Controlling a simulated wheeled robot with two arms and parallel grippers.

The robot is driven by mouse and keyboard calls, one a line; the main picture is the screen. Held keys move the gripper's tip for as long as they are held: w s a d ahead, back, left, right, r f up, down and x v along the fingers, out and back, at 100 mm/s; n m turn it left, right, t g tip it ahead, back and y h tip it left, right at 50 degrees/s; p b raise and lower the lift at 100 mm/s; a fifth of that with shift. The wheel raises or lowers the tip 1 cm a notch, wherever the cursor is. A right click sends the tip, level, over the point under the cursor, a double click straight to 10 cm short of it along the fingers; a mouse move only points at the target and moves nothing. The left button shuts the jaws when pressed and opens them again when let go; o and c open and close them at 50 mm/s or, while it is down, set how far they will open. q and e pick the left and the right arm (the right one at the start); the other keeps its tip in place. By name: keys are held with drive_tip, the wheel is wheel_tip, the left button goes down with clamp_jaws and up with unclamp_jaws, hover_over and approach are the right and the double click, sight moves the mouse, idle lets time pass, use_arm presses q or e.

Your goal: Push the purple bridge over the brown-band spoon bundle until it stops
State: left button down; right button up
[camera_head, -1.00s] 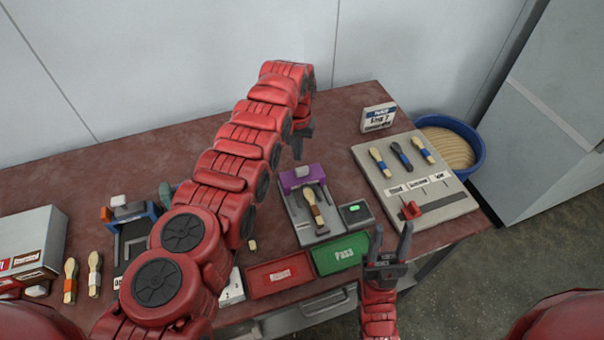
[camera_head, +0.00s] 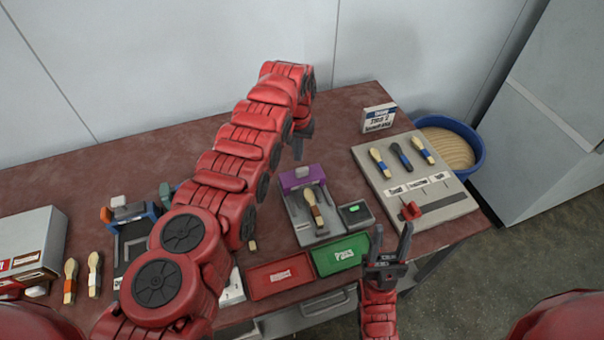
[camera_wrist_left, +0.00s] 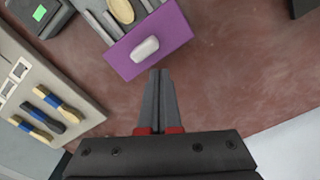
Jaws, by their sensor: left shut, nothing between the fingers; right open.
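The purple bridge (camera_head: 301,178) stands at the far end of a grey press bed (camera_head: 297,224), with a pale knob on top. The spoon bundle with the brown band (camera_head: 316,214) lies on the bed in front of the bridge. In the left wrist view the bridge (camera_wrist_left: 165,29) shows with the bundle's rounded end (camera_wrist_left: 121,10) on its other side. My left gripper (camera_head: 298,154) is shut and empty, just behind the bridge; its fingertips (camera_wrist_left: 161,72) appear close to the bridge, contact unclear. My right gripper (camera_head: 392,236) is open and empty at the table's front edge.
A small box with a green light (camera_head: 355,213) stands right of the bed. Red (camera_head: 278,276) and green (camera_head: 340,254) trays lie in front. A grey board with blue-banded spoons (camera_head: 450,201) is at right. My left arm covers the table's middle left.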

sight(301, 168)
use_arm(q)
drive_tip(key=shift+f, duration=0.2)
idle(0.5)
drive_tip(key=shift+f+b, duration=0.95)
drive_tip(key=shift+b, duration=0.15)
drive_tip(key=shift+s+r+p, duration=0.1)
drive_tip(key=shift+p, duration=0.55)
drive_tip(key=shift+s+d+p, duration=0.2)
drive_tip(key=shift+s+p, duration=0.25)
drive_tip(key=shift+p, duration=1.75)
drive_tip(key=shift+s+d+p, duration=0.2)
drive_tip(key=shift+s+p, duration=0.5)
drive_tip(key=shift+p, duration=1.45)
drive_tip(key=shift+s+p, duration=0.1)
drive_tip(key=shift+p, duration=0.25)
drive_tip(key=shift+s, duration=0.1)
drive_tip(key=shift+f, duration=0.2)
